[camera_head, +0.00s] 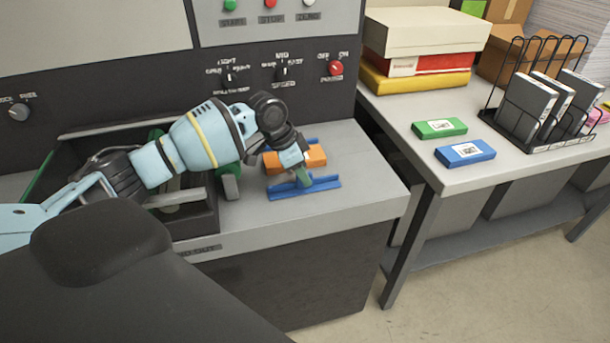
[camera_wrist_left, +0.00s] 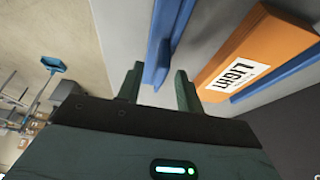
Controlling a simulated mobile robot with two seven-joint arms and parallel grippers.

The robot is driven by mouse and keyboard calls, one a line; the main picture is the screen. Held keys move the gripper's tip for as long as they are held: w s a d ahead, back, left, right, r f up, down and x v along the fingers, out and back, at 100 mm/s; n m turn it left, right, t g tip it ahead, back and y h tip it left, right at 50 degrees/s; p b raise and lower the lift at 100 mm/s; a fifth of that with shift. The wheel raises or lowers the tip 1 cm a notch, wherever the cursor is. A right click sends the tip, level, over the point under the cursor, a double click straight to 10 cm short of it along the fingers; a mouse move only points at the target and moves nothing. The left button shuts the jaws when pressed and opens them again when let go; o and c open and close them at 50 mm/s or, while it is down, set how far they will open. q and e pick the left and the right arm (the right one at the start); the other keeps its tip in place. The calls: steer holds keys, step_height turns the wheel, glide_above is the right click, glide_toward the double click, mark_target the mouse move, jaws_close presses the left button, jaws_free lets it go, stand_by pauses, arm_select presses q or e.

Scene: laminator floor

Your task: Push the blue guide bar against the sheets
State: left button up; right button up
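The blue guide bar (camera_head: 312,188) lies on the grey machine top, in front of an orange pack (camera_head: 315,155). In the left wrist view the guide bar (camera_wrist_left: 161,58) has a raised tab, and the pack (camera_wrist_left: 255,55) reads LIGHT. A strip of grey surface shows between bar and pack. My left gripper (camera_head: 303,177) is down at the bar; in the wrist view its fingers (camera_wrist_left: 160,90) stand apart on either side of the tab. I cannot tell if they touch it. No loose sheets can be made out. My right gripper is not in view.
A second blue bar (camera_head: 311,141) lies behind the orange pack. Control panel knobs (camera_head: 282,73) rise behind. At right, a table (camera_head: 400,105) holds a green box (camera_head: 439,128), a blue box (camera_head: 465,153) and a wire rack (camera_head: 530,135). The machine top right of the bar is clear.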

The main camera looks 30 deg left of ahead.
arm_select(q)
steer(key=shift+x, duration=1)
jaws_close()
